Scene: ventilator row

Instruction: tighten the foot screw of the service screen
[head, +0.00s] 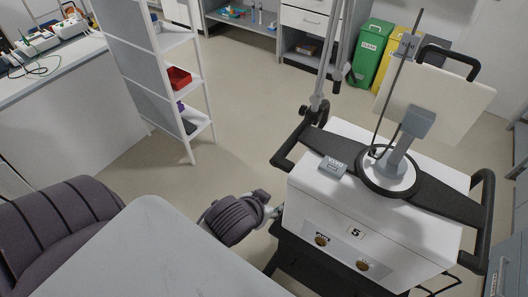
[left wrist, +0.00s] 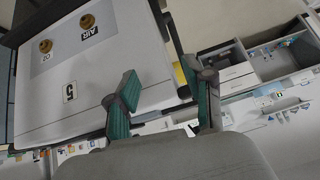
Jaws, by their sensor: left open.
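The service screen (head: 437,103) shows its pale back in the head view, tilted on a grey stem above the white ventilator (head: 335,215). Its foot (head: 388,181) is a light disc on a round dark plate on top. A small dark part sits at the foot's left edge; I cannot tell whether it is the foot screw. My left gripper (head: 274,212) is beside the ventilator's left end, below its top. In the left wrist view the left gripper (left wrist: 163,95) is open with nothing between its green-padded fingers; the ventilator's front (left wrist: 95,75) is behind them. My right gripper is out of view.
A dark handle (head: 290,145) juts from the ventilator's left end, near my left wrist. A thin dark rod (head: 398,80) rises beside the screen. A white shelf rack (head: 185,80) stands at the back left. Green and yellow bins (head: 371,52) stand behind. The floor between is clear.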

